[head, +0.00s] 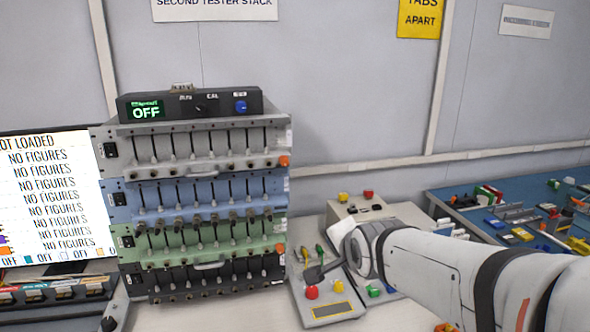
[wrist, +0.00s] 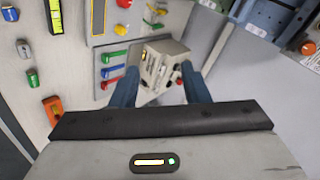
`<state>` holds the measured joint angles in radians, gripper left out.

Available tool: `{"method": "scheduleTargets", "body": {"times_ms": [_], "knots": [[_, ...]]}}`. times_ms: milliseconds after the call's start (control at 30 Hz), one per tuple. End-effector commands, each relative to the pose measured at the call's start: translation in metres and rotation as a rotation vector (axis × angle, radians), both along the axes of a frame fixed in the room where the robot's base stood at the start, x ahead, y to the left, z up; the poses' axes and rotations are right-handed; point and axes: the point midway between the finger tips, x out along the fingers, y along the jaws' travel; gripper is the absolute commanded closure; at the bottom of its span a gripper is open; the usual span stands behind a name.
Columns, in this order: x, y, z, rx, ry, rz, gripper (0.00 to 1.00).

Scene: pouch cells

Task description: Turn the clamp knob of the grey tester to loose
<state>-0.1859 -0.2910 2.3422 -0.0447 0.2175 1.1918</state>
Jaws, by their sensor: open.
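The grey tester (head: 225,141) is the light grey unit near the top of the tester stack at the left in the head view. It has a row of dark levers, small knobs along its lower edge and an orange knob (head: 284,161) at its right end. I cannot tell which of these is the clamp knob, or its setting. My gripper (head: 322,270) is low and to the right of the stack, over the bench, apart from the tester. In the wrist view its two blue fingers (wrist: 159,88) are spread with nothing held between them. The tester is not clearly identifiable there.
Blue (head: 215,190) and green (head: 205,242) testers sit below the grey one, with a black control box (head: 190,106) reading OFF on top. A sloped panel (head: 330,308) with coloured knobs lies under my gripper. A beige box (wrist: 165,62) is beyond the fingers. A screen (head: 50,195) stands left.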

Motion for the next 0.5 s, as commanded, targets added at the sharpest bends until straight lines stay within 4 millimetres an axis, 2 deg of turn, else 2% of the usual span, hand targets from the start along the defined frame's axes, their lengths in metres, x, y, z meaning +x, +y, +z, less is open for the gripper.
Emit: {"method": "scheduleTargets", "body": {"times_ms": [33, 133, 200, 400, 500], "knots": [[0.017, 0.013, 0.007, 0.107, -0.052, -0.055, 0.58], [0.045, 0.039, 0.030, 0.371, -0.140, -0.147, 0.58], [0.064, 0.047, 0.049, 0.551, -0.222, -0.243, 0.58], [0.093, 0.082, 0.090, 1.015, -0.314, -0.317, 0.58], [0.099, 0.091, 0.103, 1.159, -0.327, -0.327, 0.58]]}}
